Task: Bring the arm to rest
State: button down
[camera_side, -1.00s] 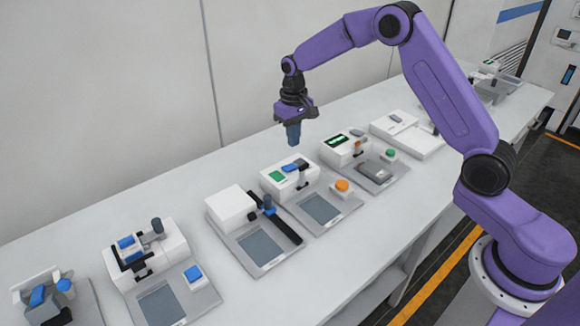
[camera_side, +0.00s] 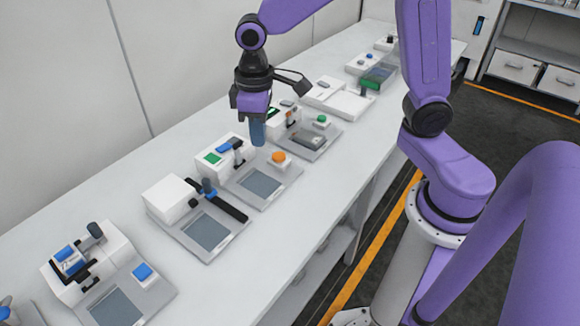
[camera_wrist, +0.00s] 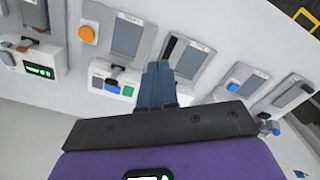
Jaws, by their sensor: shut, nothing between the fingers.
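My gripper (camera_side: 258,132) has dark blue-grey fingers that are shut, with nothing between them. In the side view it points down above the white bench (camera_side: 310,230), over the row of devices. It appears near the device with the orange button (camera_side: 279,158), but the exact height above it is hard to tell. In the wrist view the closed fingers (camera_wrist: 158,75) show in the middle, with the row of devices beyond them.
Below are a device with a black sliding arm (camera_side: 216,200), one with a blue button (camera_side: 142,271) and one with a green button (camera_side: 320,118). A white tray unit (camera_side: 345,102) lies further back. A wall stands behind the bench. The bench's front strip is clear.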

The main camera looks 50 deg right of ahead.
jog(key=s+d+n, duration=0.3)
jog(key=s, duration=0.7)
jog(key=s+d+n, duration=0.3)
jog(key=s, duration=0.8)
jog(key=shift+d+r, duration=0.3)
